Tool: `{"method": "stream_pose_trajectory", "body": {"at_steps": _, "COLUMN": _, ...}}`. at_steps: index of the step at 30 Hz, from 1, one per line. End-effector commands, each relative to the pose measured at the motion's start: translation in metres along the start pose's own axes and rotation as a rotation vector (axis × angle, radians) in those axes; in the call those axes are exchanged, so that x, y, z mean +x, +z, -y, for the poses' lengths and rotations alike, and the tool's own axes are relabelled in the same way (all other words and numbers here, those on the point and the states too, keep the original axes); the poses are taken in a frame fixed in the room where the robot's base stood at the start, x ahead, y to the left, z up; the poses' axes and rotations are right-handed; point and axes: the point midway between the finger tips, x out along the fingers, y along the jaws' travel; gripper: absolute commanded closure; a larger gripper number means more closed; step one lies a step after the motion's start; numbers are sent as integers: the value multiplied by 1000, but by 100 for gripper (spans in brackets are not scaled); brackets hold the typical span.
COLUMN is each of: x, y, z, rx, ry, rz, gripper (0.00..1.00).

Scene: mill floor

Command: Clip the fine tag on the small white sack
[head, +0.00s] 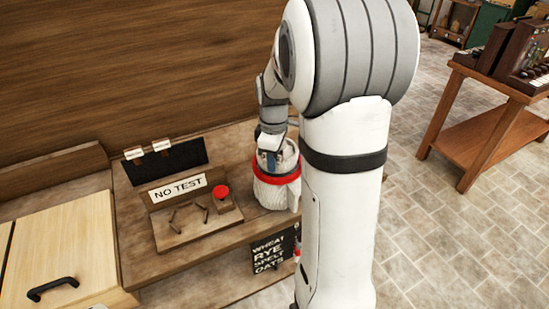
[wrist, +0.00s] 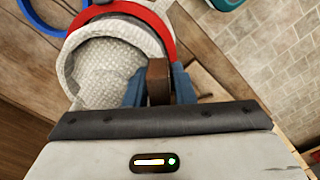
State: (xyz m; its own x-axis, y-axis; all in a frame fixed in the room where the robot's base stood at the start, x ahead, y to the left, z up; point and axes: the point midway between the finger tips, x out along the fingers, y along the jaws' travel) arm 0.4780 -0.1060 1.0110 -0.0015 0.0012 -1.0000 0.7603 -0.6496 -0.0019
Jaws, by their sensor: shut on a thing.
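The small white sack (head: 275,188) stands upright on the bench, with a red band around its upper part. In the wrist view the sack (wrist: 100,70) shows its pale woven cloth and rolled rim. My gripper (head: 270,140) is over the sack's top, partly hidden by my arm in the head view. In the wrist view its blue fingers (wrist: 158,85) are shut on a brown clip (wrist: 158,80) at the sack's rim. I cannot tell if the clip grips the cloth. No lettering shows on it, and any tag card is hidden.
Two white tags (head: 148,149) sit on a black board (head: 170,162) at the bench's back. A grain-name board (head: 272,252) hangs at the front. A wooden table (head: 495,110) stands right.

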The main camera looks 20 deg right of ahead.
Motion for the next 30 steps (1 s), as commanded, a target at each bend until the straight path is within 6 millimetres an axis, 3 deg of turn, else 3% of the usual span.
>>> {"method": "stream_pose_trajectory", "body": {"at_steps": 1, "x": 0, "y": 0, "z": 0, "rx": 0, "ry": 0, "rz": 0, "gripper": 99}}
{"method": "stream_pose_trajectory", "body": {"at_steps": 2, "x": 0, "y": 0, "z": 0, "rx": 0, "ry": 0, "rz": 0, "gripper": 77}}
{"method": "stream_pose_trajectory", "body": {"at_steps": 11, "x": 0, "y": 0, "z": 0, "rx": 0, "ry": 0, "rz": 0, "gripper": 52}}
{"method": "stream_pose_trajectory", "body": {"at_steps": 20, "x": -4, "y": 0, "z": 0, "rx": 0, "ry": 1, "rz": -1, "gripper": 52}}
{"method": "stream_pose_trajectory", "body": {"at_steps": 30, "x": -58, "y": -1, "z": -1, "rx": 0, "ry": 4, "rz": -2, "gripper": 52}}
